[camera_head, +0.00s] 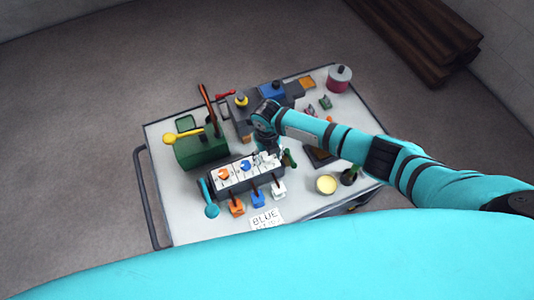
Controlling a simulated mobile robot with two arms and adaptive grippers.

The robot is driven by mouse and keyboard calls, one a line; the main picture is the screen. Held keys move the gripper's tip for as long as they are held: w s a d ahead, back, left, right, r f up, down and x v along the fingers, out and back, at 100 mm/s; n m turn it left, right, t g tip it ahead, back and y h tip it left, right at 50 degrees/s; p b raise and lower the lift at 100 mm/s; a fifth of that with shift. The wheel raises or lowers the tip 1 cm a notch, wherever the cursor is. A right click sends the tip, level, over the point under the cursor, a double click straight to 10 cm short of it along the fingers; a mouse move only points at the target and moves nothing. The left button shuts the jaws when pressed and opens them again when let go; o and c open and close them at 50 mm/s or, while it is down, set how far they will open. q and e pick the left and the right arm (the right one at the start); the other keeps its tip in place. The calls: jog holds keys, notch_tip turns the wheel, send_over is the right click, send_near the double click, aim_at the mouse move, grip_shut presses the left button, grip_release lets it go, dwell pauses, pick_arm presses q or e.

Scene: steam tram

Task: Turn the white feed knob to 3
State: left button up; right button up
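A dark feed panel (238,187) with a white top stands on the cart. On it are an orange knob (223,174), a blue knob (246,166) and, at the right end, the white knob's place. My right gripper (268,150) points down over that right end, very close to or touching the white knob. It covers most of the knob, so its pointer and setting cannot be read. The fingers are small and dark, and I cannot tell whether they are open or shut. My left gripper is not in view.
The cart top (180,225) is crowded. A green boiler (200,150) with levers stands at left. Orange, blue and white blocks and a "BLUE" card (265,219) lie in front. A yellow-topped cup (326,185) is right.

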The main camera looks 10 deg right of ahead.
aim_at(267, 156)
jog(key=shift+r, duration=0.1)
notch_tip(267, 156, up, 12)
dwell(0.6)
dwell(0.4)
